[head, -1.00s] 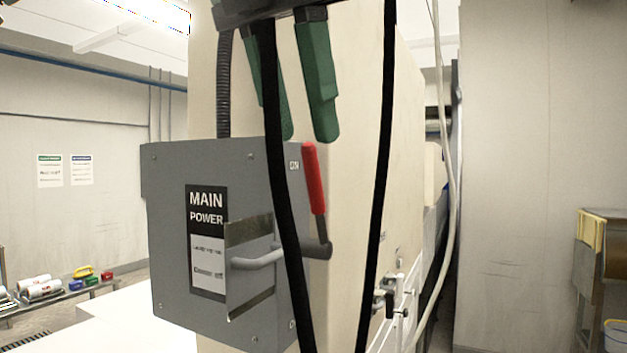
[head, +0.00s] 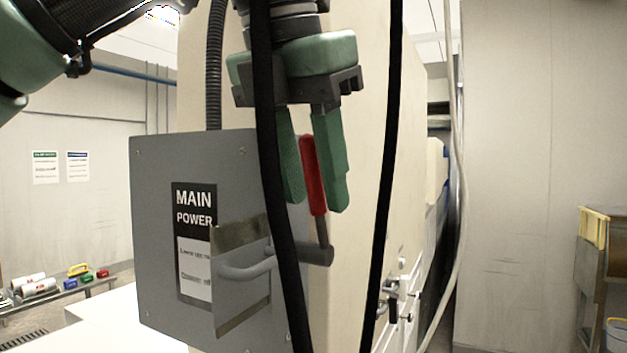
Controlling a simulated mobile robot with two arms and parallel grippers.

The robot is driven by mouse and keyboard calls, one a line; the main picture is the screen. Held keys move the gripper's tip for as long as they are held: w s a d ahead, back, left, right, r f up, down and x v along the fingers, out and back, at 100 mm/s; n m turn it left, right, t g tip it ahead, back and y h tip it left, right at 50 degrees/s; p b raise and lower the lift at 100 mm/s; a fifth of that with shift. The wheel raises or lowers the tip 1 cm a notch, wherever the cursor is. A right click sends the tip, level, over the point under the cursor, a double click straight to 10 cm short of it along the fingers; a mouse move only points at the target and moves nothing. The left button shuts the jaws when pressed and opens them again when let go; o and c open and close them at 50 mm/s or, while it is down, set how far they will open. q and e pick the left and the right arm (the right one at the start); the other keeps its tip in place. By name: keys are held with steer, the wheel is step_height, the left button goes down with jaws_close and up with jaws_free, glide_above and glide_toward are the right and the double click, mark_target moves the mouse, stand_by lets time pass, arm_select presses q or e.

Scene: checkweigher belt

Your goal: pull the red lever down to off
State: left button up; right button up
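The red lever (head: 312,172) is a red grip on a grey shaft, standing up from a pivot on the right side of the grey MAIN POWER box (head: 160,230). It leans slightly to the left. My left gripper (head: 316,205) points down from above, with its two green fingers apart. A black cable partly covers the left finger and the box edge. My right gripper is not in view.
Two black cables hang in front of the box and the cream cabinet (head: 360,170). White pipes and valves (head: 400,290) are at lower right. A bench with small coloured items (head: 88,279) stands far left.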

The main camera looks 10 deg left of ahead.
arm_select(q)
steer(key=shift+f, duration=0.2)
steer(key=shift+s+d, duration=0.15)
steer(key=shift+s, duration=0.15)
steer(key=shift+w, duration=0.1)
jaws_close()
stand_by(1.0)
